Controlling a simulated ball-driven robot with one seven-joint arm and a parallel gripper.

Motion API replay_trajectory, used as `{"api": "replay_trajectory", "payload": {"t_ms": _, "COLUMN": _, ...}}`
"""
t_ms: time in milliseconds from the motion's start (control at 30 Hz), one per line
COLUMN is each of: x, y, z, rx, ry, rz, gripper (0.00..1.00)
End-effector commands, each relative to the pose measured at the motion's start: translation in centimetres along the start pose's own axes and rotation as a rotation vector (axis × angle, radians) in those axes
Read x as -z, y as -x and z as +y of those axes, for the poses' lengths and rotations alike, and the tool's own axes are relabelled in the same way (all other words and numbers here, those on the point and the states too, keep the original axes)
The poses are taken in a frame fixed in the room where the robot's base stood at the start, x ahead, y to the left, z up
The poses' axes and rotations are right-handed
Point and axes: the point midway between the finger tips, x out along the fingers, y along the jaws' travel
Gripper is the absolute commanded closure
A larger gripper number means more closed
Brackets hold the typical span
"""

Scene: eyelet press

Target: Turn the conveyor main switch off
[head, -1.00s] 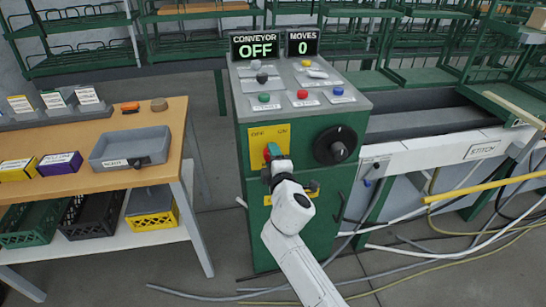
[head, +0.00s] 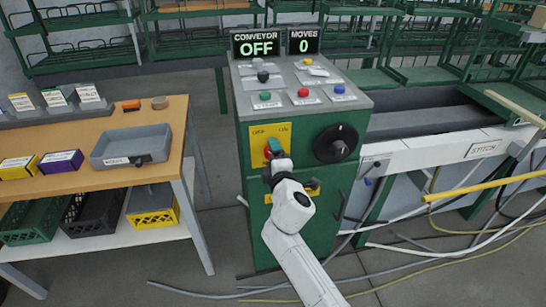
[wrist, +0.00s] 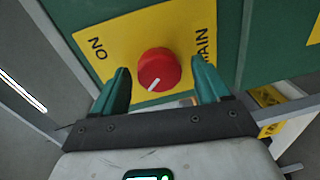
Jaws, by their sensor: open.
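The main switch is a round red knob (wrist: 156,70) with a white pointer line on a yellow plate (wrist: 94,25). In the wrist view the pointer slants to the lower left. My gripper (wrist: 163,82) is open, with one green finger on each side of the knob and a gap to each. In the head view my gripper (head: 271,155) is at the yellow plate (head: 256,134) on the green cabinet's front and hides part of the knob. The conveyor display (head: 255,46) reads OFF.
A large black rotary knob (head: 336,144) sits right of the plate. Several coloured buttons are on the sloped panel (head: 355,104) above. The moves display (head: 303,43) reads 0. A wooden bench (head: 178,125) is at left, the conveyor (head: 420,120) at right. Cables (head: 430,252) lie on the floor.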

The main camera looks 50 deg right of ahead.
Motion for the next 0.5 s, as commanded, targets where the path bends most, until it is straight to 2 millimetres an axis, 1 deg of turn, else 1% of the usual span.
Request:
{"api": "replay_trajectory", "payload": {"t_ms": 133, "x": 0.0, "y": 0.2, "z": 0.1, "rx": -0.001, "ry": -0.001, "rz": 0.000, "gripper": 0.25}}
{"api": "replay_trajectory", "payload": {"t_ms": 233, "x": 0.0, "y": 1.1, "z": -0.1, "rx": 0.001, "ry": 0.000, "rz": -0.001, "gripper": 0.25}}
{"api": "replay_trajectory", "payload": {"t_ms": 367, "x": 0.0, "y": 3.2, "z": 0.0, "rx": 0.001, "ry": 0.000, "rz": 0.002, "gripper": 0.25}}
{"api": "replay_trajectory", "payload": {"t_ms": 500, "x": 0.0, "y": 6.1, "z": -0.1, "rx": 0.001, "ry": 0.000, "rz": 0.001, "gripper": 0.25}}
